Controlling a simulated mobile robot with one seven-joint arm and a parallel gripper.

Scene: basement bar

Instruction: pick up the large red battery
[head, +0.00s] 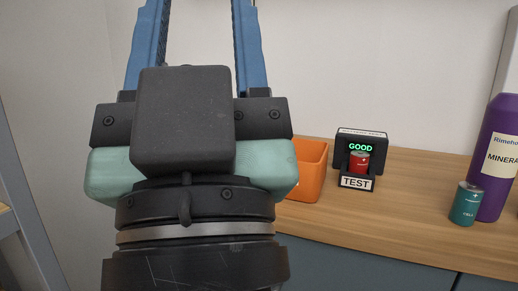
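A red battery (359,161) sits upright in a small black battery tester (375,141) on the wooden counter, right of centre. The tester shows "GOOD" in green above the battery and a "TEST" label below it, which hides the battery's lower end. My gripper (196,20) fills the left half of the head view, pointing upward in the picture, to the left of the tester and apart from it. Its two blue fingers are wide apart with nothing between them in view. The fingertips are cut off by the top edge.
An orange container (308,172) stands just left of the tester, partly hidden by my gripper. A teal battery (466,204) stands at the right, in front of a purple bottle (495,150). The wooden counter (410,217) is clear between the tester and the teal battery.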

